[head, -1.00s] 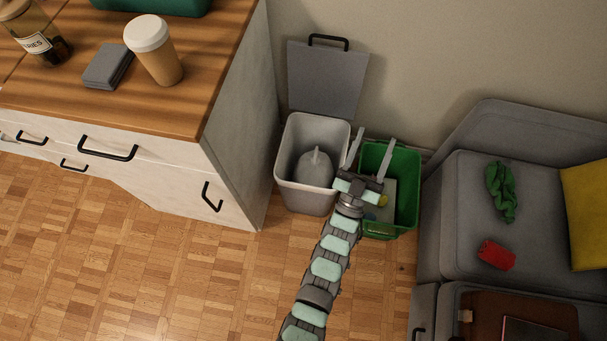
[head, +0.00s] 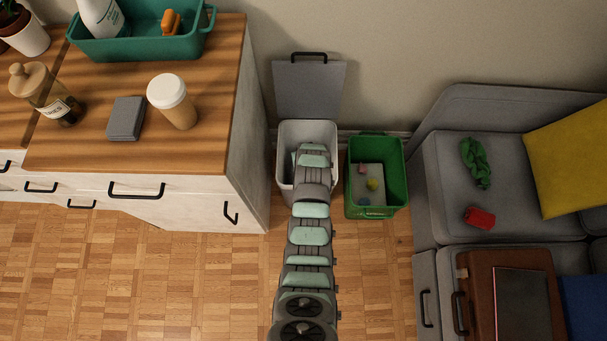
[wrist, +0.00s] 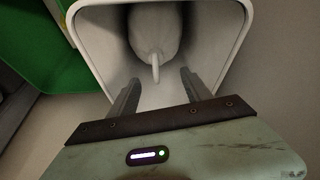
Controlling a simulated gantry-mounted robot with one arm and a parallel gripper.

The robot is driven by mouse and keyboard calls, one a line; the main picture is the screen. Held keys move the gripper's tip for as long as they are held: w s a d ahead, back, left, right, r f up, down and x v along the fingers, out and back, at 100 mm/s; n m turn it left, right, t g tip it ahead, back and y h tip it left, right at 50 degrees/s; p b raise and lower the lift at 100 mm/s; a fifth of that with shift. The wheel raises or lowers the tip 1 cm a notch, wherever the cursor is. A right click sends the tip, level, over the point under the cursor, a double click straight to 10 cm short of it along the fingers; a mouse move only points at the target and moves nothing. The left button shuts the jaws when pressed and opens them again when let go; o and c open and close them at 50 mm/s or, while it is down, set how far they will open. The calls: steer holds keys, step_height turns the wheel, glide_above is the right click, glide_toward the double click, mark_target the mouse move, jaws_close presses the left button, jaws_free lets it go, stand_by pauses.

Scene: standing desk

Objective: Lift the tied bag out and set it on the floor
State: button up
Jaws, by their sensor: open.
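The tied bag (wrist: 157,36) is a pale grey sack with an upright knotted neck, standing inside the white bin (wrist: 232,52). The bin (head: 322,133) stands beside the cabinet in the head view, its grey lid (head: 309,88) raised against the wall; there my arm covers most of its mouth and hides the bag. My gripper (wrist: 158,84) is open and empty in the wrist view. Its two fingers point into the bin mouth, one on each side of the line to the bag's neck, with the neck tip just beyond or near the fingertips; contact cannot be told.
A green bin (head: 395,182) with several items stands close to the right of the white bin. The wooden-topped cabinet (head: 205,150) is close on the left, the grey sofa (head: 440,165) farther right. The parquet floor (head: 180,285) in front is clear.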

steer(key=b+x, duration=0.1)
steer(key=x, duration=0.3)
steer(key=shift+f+b, duration=0.3)
steer(key=shift+b, duration=0.05)
steer(key=shift+w+f, duration=0.25)
steer(key=shift+f, duration=0.1)
steer(key=shift+f, duration=0.1)
steer(key=f+b, duration=0.3)
steer(key=f, duration=0.1)
steer(key=shift+w+d+b, duration=0.35)
steer(key=shift+w, duration=0.05)
steer(key=shift+w+a+f+b, duration=0.1)
steer(key=shift+w+f+b, duration=0.2)
steer(key=shift+f+b, duration=0.2)
steer(key=shift+r, duration=0.1)
jaws_close()
